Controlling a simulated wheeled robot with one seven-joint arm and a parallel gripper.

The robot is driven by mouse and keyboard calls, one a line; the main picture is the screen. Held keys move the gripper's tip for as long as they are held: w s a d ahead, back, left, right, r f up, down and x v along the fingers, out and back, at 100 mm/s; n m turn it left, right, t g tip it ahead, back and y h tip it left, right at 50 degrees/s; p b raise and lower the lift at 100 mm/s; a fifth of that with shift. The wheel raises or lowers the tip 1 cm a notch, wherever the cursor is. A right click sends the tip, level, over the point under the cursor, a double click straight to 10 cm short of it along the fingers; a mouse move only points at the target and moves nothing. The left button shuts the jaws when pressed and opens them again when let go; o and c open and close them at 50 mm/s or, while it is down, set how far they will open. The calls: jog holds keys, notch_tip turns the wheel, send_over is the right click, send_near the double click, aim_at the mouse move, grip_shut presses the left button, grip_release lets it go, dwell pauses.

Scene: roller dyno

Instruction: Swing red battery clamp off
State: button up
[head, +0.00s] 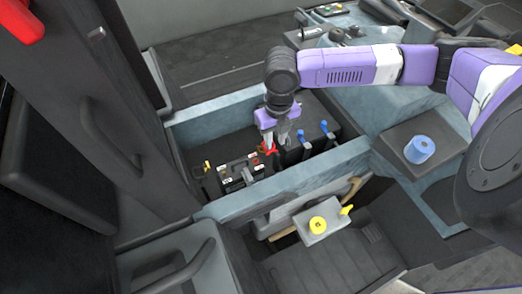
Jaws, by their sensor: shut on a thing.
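The red battery clamp (267,150) is at the right end of the dark battery (238,176), inside the grey-blue bay. My gripper (268,145) comes down from above and is shut on the red clamp. The fingers cover part of the clamp, and whether it still touches the battery post cannot be told. The battery has a light label patch on its top.
Blue-handled levers (303,140) stand close to the right of my gripper. The bay's front wall (290,180) runs just before the battery. A blue roll (419,149) sits on a ledge at right.

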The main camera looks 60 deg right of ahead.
jog(key=shift+o, duration=0.2)
jog(key=shift+s+d+f, duration=0.2)
jog(key=shift+s+d, duration=0.45)
jog(key=shift+d, duration=0.15)
jog(key=shift+s+d, duration=0.1)
jog(key=shift+d, duration=0.1)
grip_shut()
jog(key=shift+s+d, duration=0.1)
jog(key=shift+d, duration=0.1)
